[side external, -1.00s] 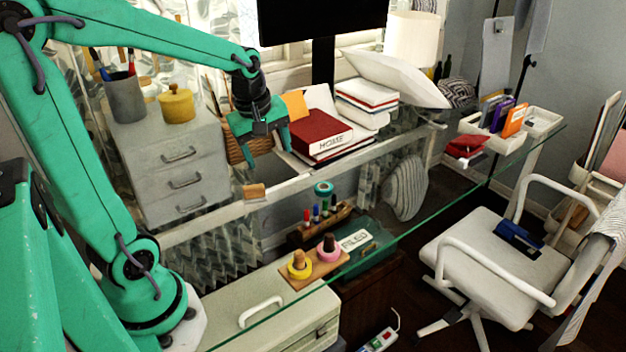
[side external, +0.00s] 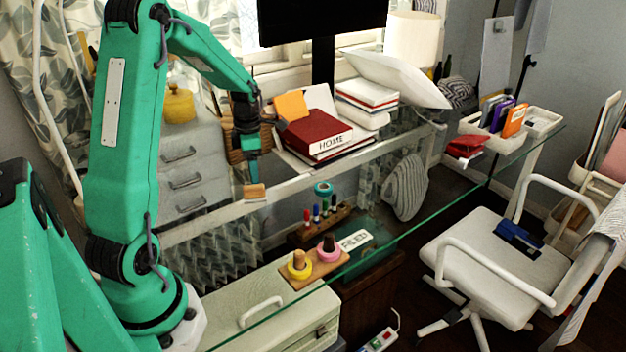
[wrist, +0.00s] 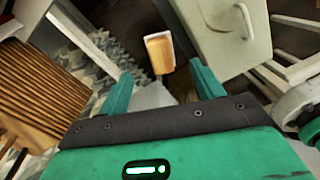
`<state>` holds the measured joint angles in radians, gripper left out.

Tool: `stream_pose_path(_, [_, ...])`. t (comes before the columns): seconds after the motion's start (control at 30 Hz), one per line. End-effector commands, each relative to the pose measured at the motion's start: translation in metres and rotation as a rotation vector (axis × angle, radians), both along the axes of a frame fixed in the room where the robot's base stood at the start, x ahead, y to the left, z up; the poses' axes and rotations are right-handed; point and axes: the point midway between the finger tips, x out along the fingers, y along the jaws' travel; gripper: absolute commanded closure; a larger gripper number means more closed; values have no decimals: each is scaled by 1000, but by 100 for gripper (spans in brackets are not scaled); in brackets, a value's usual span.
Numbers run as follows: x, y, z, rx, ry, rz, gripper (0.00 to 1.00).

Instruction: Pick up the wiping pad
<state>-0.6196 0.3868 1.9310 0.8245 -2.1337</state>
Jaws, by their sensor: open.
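The wiping pad is a small block with a tan top and a pale edge (side external: 254,190). It lies on the glass desk, below my gripper, and also shows in the wrist view (wrist: 159,52). My gripper (side external: 253,176) points down just above the pad in the side view. In the wrist view my gripper (wrist: 163,86) has its two green fingers spread apart with nothing between them. The pad appears beyond the fingertips, roughly centred between them. The side view does not clearly show whether a finger touches it.
The glass desk has a clear front edge (side external: 420,228). Behind the pad are red books (side external: 314,135), an orange note (side external: 291,105) and a wicker basket (side external: 232,150). Grey drawers (side external: 182,170) stand to the left. Things seen through the glass, such as the ring toy (side external: 315,265), lie below.

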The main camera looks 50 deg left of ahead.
Motion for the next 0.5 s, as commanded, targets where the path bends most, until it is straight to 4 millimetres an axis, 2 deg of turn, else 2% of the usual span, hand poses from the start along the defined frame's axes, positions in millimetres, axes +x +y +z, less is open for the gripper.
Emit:
stream_pose_path(0.17, [0,0,-5,0,0,-1,34])
stream_pose_path(0.5, [0,0,-26,0,0,-3,34])
